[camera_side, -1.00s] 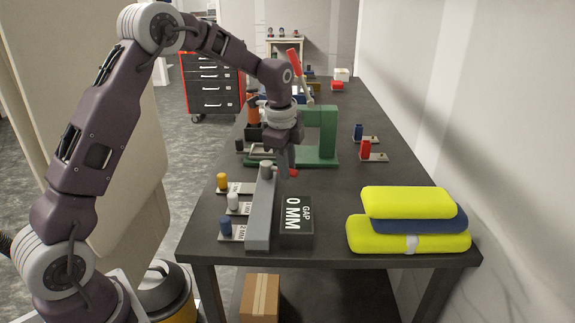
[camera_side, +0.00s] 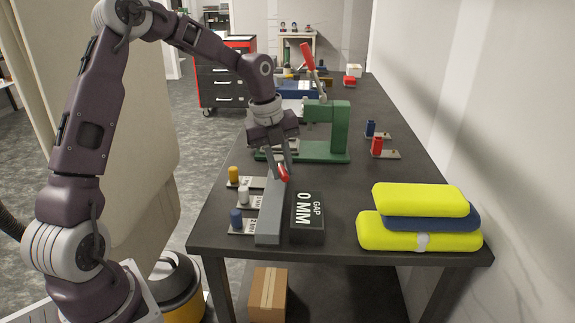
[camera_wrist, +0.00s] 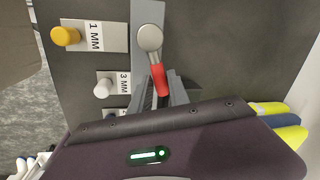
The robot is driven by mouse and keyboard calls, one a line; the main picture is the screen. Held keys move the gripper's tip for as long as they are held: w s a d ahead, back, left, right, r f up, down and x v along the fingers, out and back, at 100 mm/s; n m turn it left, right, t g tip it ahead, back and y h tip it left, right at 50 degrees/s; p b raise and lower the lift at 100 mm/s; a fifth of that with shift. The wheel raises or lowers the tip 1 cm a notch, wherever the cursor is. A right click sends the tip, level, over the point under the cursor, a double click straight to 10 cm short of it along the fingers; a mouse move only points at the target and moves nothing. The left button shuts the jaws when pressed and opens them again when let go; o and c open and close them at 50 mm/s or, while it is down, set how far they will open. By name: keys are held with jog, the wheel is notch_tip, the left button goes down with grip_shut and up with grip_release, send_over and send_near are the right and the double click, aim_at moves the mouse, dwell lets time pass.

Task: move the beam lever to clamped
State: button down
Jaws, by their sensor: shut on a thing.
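The beam lever has a silver round pivot (camera_wrist: 149,38) and a red handle (camera_wrist: 160,78). It sits on top of the long grey beam (camera_side: 268,217). In the wrist view the handle points down the picture, nearly along the beam and slightly right. In the side view the red handle (camera_side: 283,173) shows below my fingers, and my gripper hides the pivot. My gripper (camera_side: 284,168) reaches down from above, shut on the red handle. In the wrist view its fingers (camera_wrist: 162,90) lie on both sides of the handle.
Yellow, white and blue pegs (camera_side: 233,174) on labelled plates stand left of the beam. The black gap display (camera_side: 308,217) reads 0 MM, right beside the beam. A green press (camera_side: 340,132) with a red-handled lever stands behind. Folded yellow and blue pads (camera_side: 420,215) lie at right.

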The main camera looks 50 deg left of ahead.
jog(key=shift+s+a+m+h, duration=0.15)
jog(key=shift+s+a+m, duration=0.2)
jog(key=shift+m, duration=0.55)
jog(key=shift+s+a+m+h, duration=0.15)
jog(key=shift+s+a+m, duration=0.2)
jog(key=shift+m, duration=0.55)
jog(key=c, duration=1.3)
grip_release()
jog(key=shift+o, duration=0.2)
jog(key=d+v, duration=0.1)
jog(key=v, duration=0.6)
jog(key=shift+a, duration=0.45)
jog(key=shift+r, duration=0.1)
